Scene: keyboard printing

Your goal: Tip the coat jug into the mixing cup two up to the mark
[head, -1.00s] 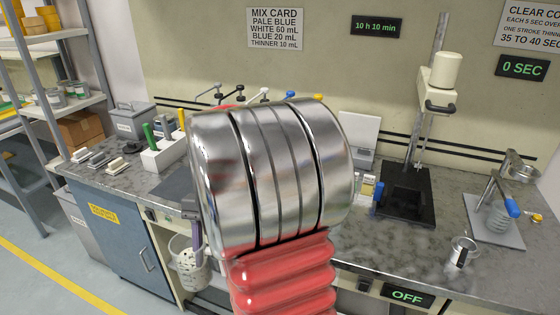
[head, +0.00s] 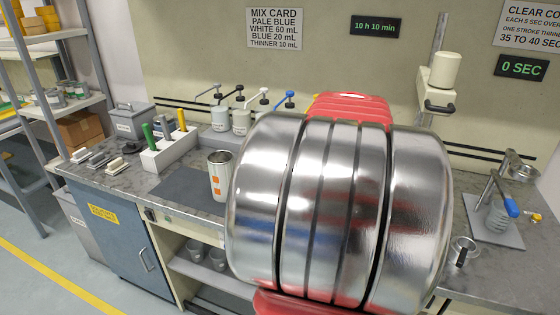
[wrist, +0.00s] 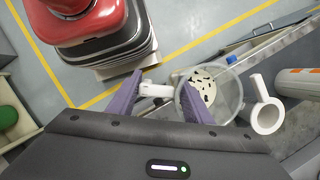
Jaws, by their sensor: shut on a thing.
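In the wrist view my gripper (wrist: 163,102) has its purple fingers closed on the white handle of a clear jug (wrist: 236,88), which I take as the coat jug. Dark specks on white show inside its rim; its fill level cannot be read. In the head view my large metal arm link hides my gripper and the jug. A pale cup with orange squares (head: 219,178) stands upright on the bench, left of my arm; I take it as mixing cup two. What seems the same cup lies at the wrist view's right edge (wrist: 300,83). Its mark is unclear.
A metal cup (head: 464,250) and a stand with a blue-handled tool (head: 494,214) are on the right bench. Pump containers (head: 240,121) stand behind the orange-marked cup, a brush holder (head: 168,152) to its left. A white ring-shaped piece (wrist: 266,118) is beside the jug.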

